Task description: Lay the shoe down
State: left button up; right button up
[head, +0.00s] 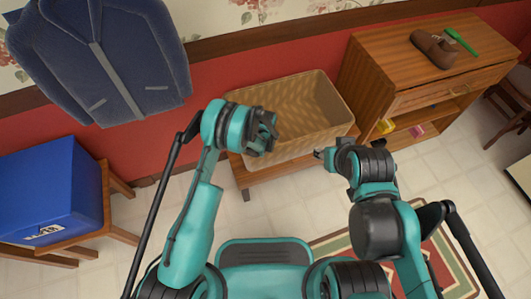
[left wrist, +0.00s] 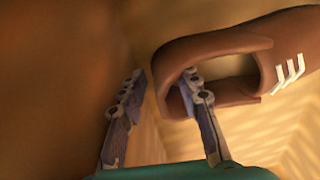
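A brown shoe (left wrist: 225,45) with white laces is close up in the left wrist view, its opening facing my fingers. My left gripper (left wrist: 160,95) is open. Its right finger overlaps the shoe's opening, and its left finger is outside, beside the heel; I see a gap between the left finger and the shoe. In the head view my left gripper (head: 268,132) is at the left side of a wicker basket (head: 325,110); that shoe cannot be made out there. Another brown shoe (head: 434,48) lies on the wooden cabinet. My right gripper (head: 321,154) is near the basket's front edge, its fingers too small to judge.
The basket stands on a low wooden bench (head: 285,168). The cabinet (head: 385,60) at right also bears a green brush-like item (head: 461,41). A blue box (head: 50,190) sits on a wooden stand at left, below a hanging dark blue jacket (head: 100,60).

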pick_arm(q)
jog(key=shift+r, duration=0.1)
notch_tip(320, 180, up, 12)
jog(key=shift+s+f, duration=0.1)
dwell(0.7)
